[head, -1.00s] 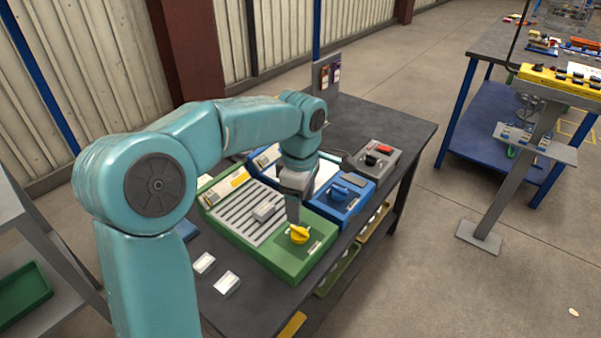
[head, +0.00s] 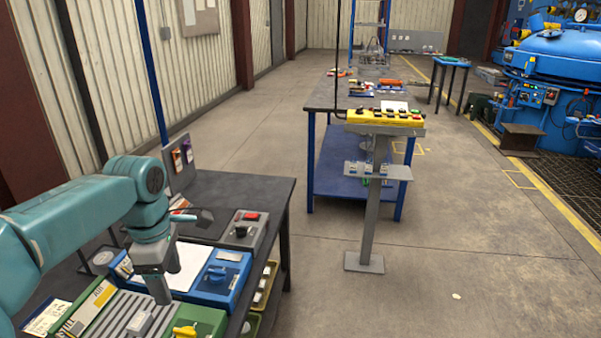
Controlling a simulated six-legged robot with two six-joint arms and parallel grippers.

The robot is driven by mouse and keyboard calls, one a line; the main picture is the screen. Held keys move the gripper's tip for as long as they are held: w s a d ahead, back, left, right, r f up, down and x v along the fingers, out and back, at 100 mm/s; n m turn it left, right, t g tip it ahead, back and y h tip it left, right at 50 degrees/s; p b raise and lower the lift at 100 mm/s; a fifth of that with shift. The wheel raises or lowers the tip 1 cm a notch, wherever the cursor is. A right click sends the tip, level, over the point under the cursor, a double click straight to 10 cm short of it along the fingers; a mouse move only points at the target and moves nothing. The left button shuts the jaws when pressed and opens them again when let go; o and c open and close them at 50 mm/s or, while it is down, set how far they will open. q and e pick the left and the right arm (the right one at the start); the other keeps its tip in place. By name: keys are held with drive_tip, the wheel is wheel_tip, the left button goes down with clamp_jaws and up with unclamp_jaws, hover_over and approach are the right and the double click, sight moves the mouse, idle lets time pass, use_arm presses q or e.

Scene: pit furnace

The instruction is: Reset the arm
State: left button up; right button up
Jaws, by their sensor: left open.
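My left arm comes in from the left edge, and its gripper (head: 158,288) points down above the near table. The gripper is over the green panel (head: 207,318), close to its yellow knob (head: 186,331) and a small grey block (head: 139,324). I cannot tell its height above the panel. Nothing shows held in it. The blue panel (head: 233,282) with a blue knob lies just behind and to the right. My right gripper does not show.
The dark near table (head: 240,190) also bears a grey box with a red button (head: 246,229). A yellow control box (head: 384,117) stands on a grey post to the right. A blue-legged bench (head: 340,172) is behind it. Open floor (head: 480,260) lies at the right.

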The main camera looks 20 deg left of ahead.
use_arm(q)
drive_tip(key=s+d+f+m+g+h+p, duration=0.1)
drive_tip(key=s+d+f+m+g+p, duration=0.2)
drive_tip(key=d+f, duration=0.45)
drive_tip(key=s+d+f+m+g+h+p, duration=0.1)
drive_tip(key=s+d+f+m+g+p, duration=0.25)
drive_tip(key=f, duration=0.65)
drive_tip(key=s+d+f+m+t+h+p, duration=0.3)
drive_tip(key=s+d+f+m, duration=0.5)
drive_tip(key=s+d+f, duration=0.5)
drive_tip(key=w+m+t, duration=0.1)
drive_tip(key=m, duration=0.1)
drive_tip(key=w+m+t, duration=0.1)
drive_tip(key=w+m, duration=0.1)
drive_tip(key=w+r+m+t+y, duration=0.1)
drive_tip(key=w+m+t, duration=0.1)
drive_tip(key=shift+w, duration=0.15)
